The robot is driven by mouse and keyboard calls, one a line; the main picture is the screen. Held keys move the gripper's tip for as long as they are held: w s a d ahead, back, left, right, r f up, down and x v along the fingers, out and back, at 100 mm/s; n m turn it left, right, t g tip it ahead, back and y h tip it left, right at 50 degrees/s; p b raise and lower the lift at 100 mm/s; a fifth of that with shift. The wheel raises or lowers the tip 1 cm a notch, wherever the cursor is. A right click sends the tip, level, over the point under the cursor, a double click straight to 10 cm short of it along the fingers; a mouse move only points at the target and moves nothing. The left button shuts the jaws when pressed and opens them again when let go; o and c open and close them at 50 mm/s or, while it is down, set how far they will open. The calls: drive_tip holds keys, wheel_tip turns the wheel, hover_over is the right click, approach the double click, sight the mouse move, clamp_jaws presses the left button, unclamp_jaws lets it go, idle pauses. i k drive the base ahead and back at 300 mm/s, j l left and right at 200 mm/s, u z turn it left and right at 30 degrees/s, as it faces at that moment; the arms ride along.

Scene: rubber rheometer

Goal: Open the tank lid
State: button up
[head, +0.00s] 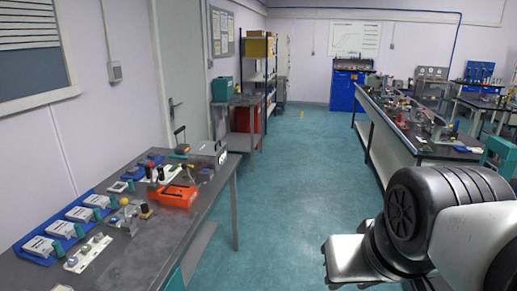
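A grey metal box (208,152) stands at the far end of the left bench and looks like a tank. Its top looks closed, but it is too small to tell the lid from the body. My arm comes in at the lower right, with a flat silver part (347,260) at its end that appears to be my gripper. No fingertips can be made out, so its opening does not show. It is over the floor, well apart from the box and to its right.
The left bench (150,250) also holds an orange device (175,196), blue trays (40,248) and small knobbed parts. A long bench (395,150) with equipment stands at the right. A shelf rack (262,62) and a blue cabinet (345,90) stand farther back. The green floor between the benches is clear.

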sight(208, 149)
drive_tip(key=i, duration=1.55)
drive_tip(key=i+u, duration=0.2)
drive_tip(key=i, duration=0.25)
drive_tip(key=i+l+u, duration=0.25)
drive_tip(key=i, duration=0.2)
drive_tip(key=i+l+u, duration=0.2)
drive_tip(key=i, duration=0.2)
drive_tip(key=i+l+u, duration=0.25)
drive_tip(key=i, duration=0.15)
